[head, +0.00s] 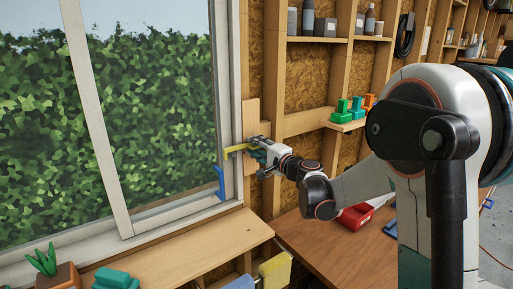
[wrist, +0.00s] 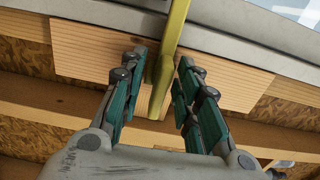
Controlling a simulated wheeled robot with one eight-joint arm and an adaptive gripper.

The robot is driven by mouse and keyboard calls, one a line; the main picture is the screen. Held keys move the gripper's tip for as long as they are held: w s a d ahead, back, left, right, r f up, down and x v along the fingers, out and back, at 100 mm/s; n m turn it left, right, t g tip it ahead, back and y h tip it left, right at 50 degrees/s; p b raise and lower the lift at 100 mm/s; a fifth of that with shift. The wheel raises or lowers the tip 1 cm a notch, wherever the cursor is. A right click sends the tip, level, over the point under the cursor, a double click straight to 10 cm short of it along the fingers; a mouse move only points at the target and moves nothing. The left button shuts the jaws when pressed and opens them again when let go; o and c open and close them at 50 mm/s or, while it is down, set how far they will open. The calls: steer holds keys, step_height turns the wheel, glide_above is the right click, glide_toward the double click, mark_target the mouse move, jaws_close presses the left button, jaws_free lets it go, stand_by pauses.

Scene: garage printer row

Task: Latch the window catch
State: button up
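The window catch appears to be the yellow lever (head: 237,148) at the right jamb of the window, sticking out roughly level to the left over the frame. In the wrist view the yellow bar (wrist: 173,40) runs down from the top edge, and its thicker lower end lies between my fingers. My gripper (head: 257,150) is at the right end of the lever. In the wrist view my gripper (wrist: 160,65) has its teal fingers apart, one on each side of the bar, with gaps visible. The window (head: 150,120) has a blue handle (head: 219,183) below the lever.
A wooden sill (head: 180,250) with a potted plant (head: 52,268) runs below the window. A small shelf (head: 345,125) with green and orange parts is right of my gripper. A workbench (head: 320,245) holds a red bin (head: 355,216).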

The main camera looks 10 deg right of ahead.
steer(key=v, duration=1.2)
